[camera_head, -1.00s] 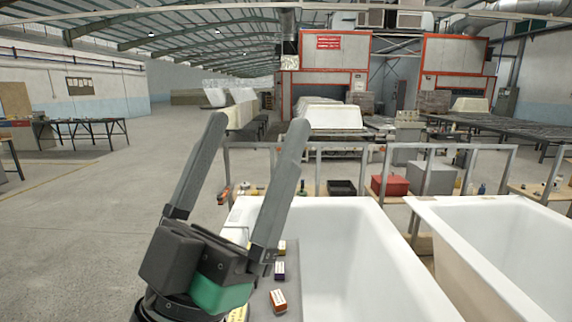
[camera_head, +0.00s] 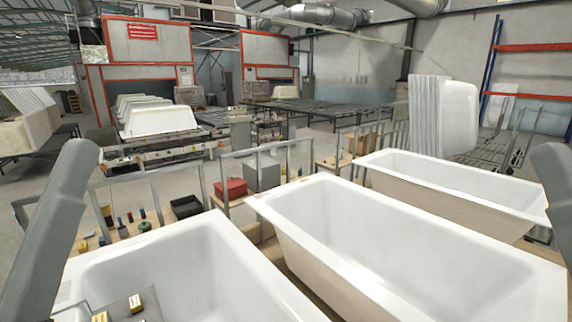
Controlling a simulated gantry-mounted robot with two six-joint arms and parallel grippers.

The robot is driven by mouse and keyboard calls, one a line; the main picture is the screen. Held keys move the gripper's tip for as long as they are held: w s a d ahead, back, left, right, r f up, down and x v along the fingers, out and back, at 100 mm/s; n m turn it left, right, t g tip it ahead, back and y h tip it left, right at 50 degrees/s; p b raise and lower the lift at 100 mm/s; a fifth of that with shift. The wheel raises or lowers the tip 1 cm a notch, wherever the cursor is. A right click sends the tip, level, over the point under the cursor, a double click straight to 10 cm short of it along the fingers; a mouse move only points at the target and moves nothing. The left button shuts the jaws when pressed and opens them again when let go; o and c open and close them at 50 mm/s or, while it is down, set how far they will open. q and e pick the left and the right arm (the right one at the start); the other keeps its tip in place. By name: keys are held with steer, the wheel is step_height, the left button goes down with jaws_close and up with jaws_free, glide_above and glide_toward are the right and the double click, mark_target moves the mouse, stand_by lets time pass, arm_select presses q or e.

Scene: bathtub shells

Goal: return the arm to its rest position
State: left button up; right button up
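Nothing is seen held by the visible parts.
White bathtub shells stand close in front: a near-left one (camera_head: 190,270), a middle one (camera_head: 400,240) and a far-right one (camera_head: 440,180). Small labelled boxes (camera_head: 136,302) lie at bottom left. Behind are metal rails, a red box (camera_head: 232,188) and a black tray (camera_head: 186,206).

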step_height(320, 180, up, 23)
steer(key=p, duration=1.8)
steer(key=shift+f+p, duration=0.2)
steer(key=shift+p, duration=0.2)
